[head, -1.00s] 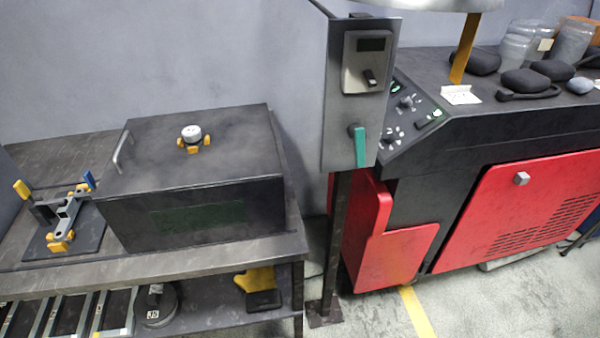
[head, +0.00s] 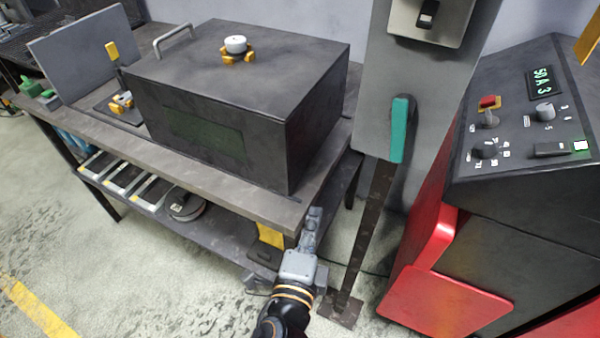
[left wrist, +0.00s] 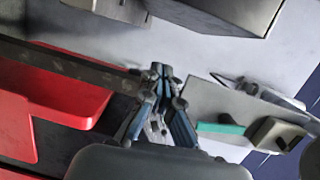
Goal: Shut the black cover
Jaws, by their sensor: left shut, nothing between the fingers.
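A large black cover (head: 225,75), box-shaped with a green-tinted window in its front, sits on the workbench. A metal handle (head: 173,39) rises from its top at the left, and a white knob on a yellow base (head: 236,47) stands on top. The top looks flat, and I see no open gap along the front lower edge. My left gripper (head: 314,213) is low in front of the bench's right corner, apart from the cover. Its fingertips are together and empty in the left wrist view (left wrist: 161,70). My right gripper is not in view.
A grey panel with a teal lever (head: 400,130) stands on a dark post (head: 372,225), right of my gripper. A red and black machine (head: 465,305) is farther right. The workbench edge (head: 215,185) lies behind the gripper. The floor at front left is clear.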

